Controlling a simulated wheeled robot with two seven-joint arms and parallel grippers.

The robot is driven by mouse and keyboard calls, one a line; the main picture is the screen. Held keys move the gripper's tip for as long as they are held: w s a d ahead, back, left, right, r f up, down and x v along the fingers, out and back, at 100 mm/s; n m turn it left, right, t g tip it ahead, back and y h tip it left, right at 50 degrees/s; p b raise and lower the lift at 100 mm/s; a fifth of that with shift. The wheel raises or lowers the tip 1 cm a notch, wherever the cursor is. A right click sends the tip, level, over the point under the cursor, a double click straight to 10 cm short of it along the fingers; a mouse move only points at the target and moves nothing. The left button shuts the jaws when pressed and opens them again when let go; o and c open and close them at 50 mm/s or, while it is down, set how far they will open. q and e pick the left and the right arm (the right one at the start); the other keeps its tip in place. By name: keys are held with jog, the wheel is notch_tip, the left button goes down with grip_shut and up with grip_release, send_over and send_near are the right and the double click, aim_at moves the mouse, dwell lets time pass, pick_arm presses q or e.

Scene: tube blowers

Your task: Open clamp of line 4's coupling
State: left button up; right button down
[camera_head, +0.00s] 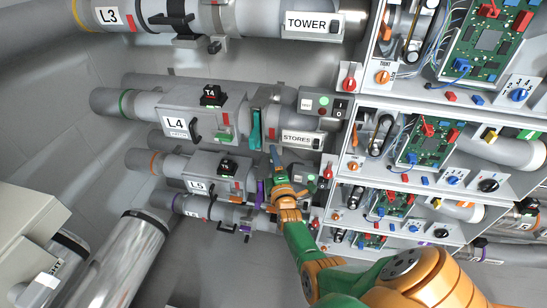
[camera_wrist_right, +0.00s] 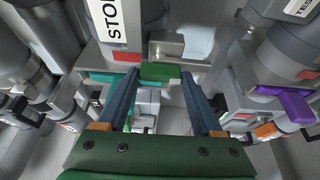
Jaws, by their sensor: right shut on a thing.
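Line 4's pipe, marked by the L4 label (camera_head: 175,124), runs across the head view. Its coupling carries a clamp with an upright teal handle (camera_head: 255,130), left of the STORES label (camera_head: 302,139). My right gripper (camera_head: 275,152) reaches up from below to this coupling. In the right wrist view its two long fingers (camera_wrist_right: 160,80) stand apart, with a green piece of the clamp (camera_wrist_right: 160,72) between their tips and teal parts (camera_wrist_right: 112,78) beside them. The exact contact is partly hidden. My left gripper is not in view.
Line 3 (camera_head: 108,15) runs above. Shelves with circuit boards and knobs (camera_head: 425,140) stand close on the right. The grey wall side at left is free.

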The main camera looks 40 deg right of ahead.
dwell(0.3)
jog(key=shift+c, duration=2.2)
grip_release()
jog(key=o, duration=0.4)
jog(key=shift+d, duration=0.15)
jog(key=p+v, duration=0.2)
jog(key=v, duration=0.5)
